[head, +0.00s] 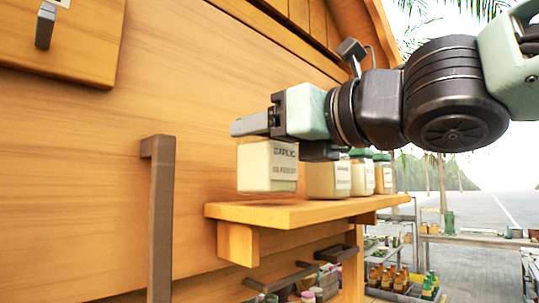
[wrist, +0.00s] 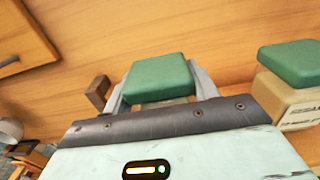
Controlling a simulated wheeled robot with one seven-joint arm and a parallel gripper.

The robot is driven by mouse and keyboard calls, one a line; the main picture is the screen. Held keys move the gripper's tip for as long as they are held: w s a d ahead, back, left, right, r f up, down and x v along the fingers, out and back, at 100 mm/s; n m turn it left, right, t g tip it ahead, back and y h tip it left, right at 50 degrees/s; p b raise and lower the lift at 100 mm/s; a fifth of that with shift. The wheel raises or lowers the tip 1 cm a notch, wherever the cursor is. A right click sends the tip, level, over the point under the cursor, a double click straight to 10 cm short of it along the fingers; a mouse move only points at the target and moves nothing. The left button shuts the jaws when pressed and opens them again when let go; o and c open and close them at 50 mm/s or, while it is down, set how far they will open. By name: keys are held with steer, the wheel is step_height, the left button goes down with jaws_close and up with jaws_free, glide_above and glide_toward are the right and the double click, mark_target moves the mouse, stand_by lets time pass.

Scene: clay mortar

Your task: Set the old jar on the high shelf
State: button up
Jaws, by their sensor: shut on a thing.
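My gripper (head: 250,124) is shut on a cream jar (head: 267,168) with a dark printed label that seems to read "garlic". In the wrist view the jar's green lid (wrist: 157,76) sits between the two fingers. The jar hangs roughly upright. In the head view its base appears a little above the near left part of the wooden shelf (head: 285,213), with a small gap. Whether it is directly over the board is hard to tell. My gripper hides the jar's top in the head view.
Similar jars (head: 327,180) stand in a row on the shelf to the right; one with a green lid (wrist: 290,62) is close in the wrist view. A vertical handle (head: 160,215) sticks out from the wooden wall at left. Below is a lower rack (head: 300,272) with small containers.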

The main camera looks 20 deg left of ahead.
steer(key=shift+f, duration=0.55)
steer(key=o, duration=1.1)
steer(key=shift+f, duration=0.1)
steer(key=shift+o, duration=0.2)
